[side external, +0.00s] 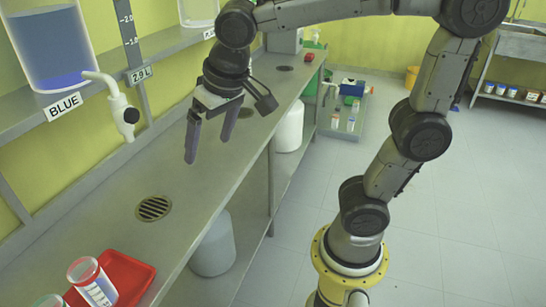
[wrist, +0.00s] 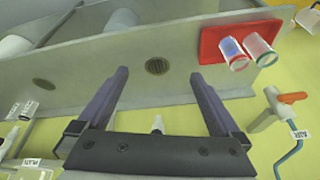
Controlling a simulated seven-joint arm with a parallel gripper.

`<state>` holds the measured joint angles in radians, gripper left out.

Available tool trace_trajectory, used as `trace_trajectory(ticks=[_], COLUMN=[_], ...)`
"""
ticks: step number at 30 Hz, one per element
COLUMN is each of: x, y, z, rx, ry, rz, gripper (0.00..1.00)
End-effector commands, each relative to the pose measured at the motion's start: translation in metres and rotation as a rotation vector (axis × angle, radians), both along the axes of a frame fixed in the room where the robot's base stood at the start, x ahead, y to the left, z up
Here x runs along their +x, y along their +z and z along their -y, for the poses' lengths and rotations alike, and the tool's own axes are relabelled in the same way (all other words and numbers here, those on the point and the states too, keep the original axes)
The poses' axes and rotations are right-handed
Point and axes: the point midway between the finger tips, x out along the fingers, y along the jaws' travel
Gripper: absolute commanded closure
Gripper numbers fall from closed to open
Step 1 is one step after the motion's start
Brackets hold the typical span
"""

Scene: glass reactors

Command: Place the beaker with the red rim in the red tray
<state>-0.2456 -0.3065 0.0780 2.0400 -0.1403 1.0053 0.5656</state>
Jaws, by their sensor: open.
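The red tray (side external: 137,270) lies on the grey bench at the lower left of the side view; it also shows in the wrist view (wrist: 208,42), at upper right. The beaker with the red rim (side external: 92,284) holds blue-marked contents, and its base appears to be over the tray. It shows in the wrist view too (wrist: 232,52). A green-rimmed beaker (wrist: 261,50) stands beside it.
A round drain (side external: 153,208) lies in the bench between my gripper and the tray. A shelf along the wall carries a blue-filled vessel (side external: 55,50) with a white tap (side external: 122,110) reaching over the bench. The bench's middle is clear.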

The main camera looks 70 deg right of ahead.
Motion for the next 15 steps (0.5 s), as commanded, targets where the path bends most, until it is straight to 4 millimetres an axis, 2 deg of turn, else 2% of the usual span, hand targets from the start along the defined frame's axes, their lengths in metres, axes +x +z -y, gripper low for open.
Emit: trace_trajectory(ticks=[1,6,10,15], x=[-0.024,-0.084,-0.111,-0.124], y=[-0.001,-0.019,-0.033,-0.042], z=[0.014,0.037,0.043,0.045], rx=[-0.001,-0.029,-0.055,-0.071], ry=[0.029,0.151,0.213,0.247], rz=[0.025,0.089,0.124,0.14], gripper=[0.0,0.0,0.0,0.0])
